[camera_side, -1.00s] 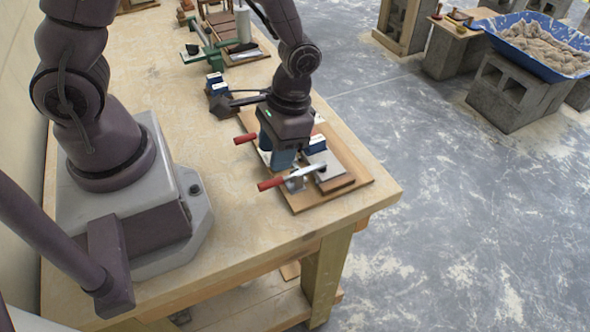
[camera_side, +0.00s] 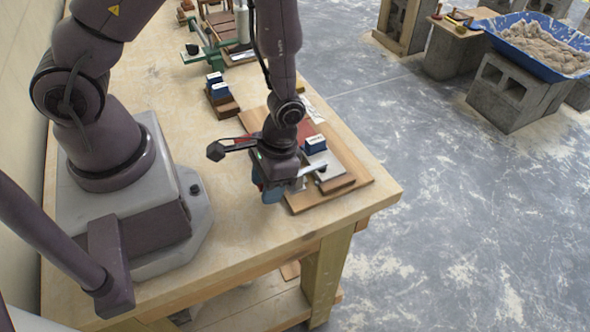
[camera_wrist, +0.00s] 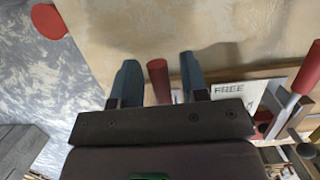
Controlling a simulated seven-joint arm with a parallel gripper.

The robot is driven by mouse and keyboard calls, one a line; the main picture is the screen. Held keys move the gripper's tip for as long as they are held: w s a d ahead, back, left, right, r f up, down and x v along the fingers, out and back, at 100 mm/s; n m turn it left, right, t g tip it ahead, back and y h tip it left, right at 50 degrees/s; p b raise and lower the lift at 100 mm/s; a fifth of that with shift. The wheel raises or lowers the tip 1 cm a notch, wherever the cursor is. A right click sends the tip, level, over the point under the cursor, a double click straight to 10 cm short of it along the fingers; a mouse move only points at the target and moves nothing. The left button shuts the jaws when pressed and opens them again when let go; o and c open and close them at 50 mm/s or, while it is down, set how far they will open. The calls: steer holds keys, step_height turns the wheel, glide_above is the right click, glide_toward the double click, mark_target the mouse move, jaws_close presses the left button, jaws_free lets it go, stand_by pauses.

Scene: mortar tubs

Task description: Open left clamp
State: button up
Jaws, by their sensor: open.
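A wooden board (camera_side: 357,163) near the bench's front corner carries the clamps. In the side view, the metal arm of the near clamp (camera_side: 312,168) shows, but its red handle is hidden behind my gripper (camera_side: 272,192). In the wrist view, a red clamp handle (camera_wrist: 158,80) lies between the two blue fingers of my gripper (camera_wrist: 160,78), with a gap visible on both sides. The gripper is open and holds nothing. A second red handle (camera_wrist: 309,68) with a metal arm stands to the right in the wrist view.
A small blue and white box (camera_side: 315,144) stands on the board. Similar boxes (camera_side: 216,84) sit on a wooden block farther back, before a green-framed fixture (camera_side: 207,50). A printed sheet (camera_wrist: 235,92) lies right of the fingers.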

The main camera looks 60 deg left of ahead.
steer(key=c, duration=0.7)
steer(key=shift+r, duration=0.4)
steer(key=shift+c, duration=0.2)
steer(key=shift+r, duration=0.15)
steer(key=shift+w+r, duration=0.15)
steer(key=shift+r, duration=0.25)
steer(key=shift+w+r, duration=0.1)
steer(key=shift+r, duration=0.05)
steer(key=shift+w+r, duration=0.15)
steer(key=shift+r, duration=0.3)
steer(key=shift+w+r, duration=0.1)
steer(key=shift+r, duration=0.05)
steer(key=shift+w+r, duration=0.15)
steer(key=shift+r, duration=0.25)
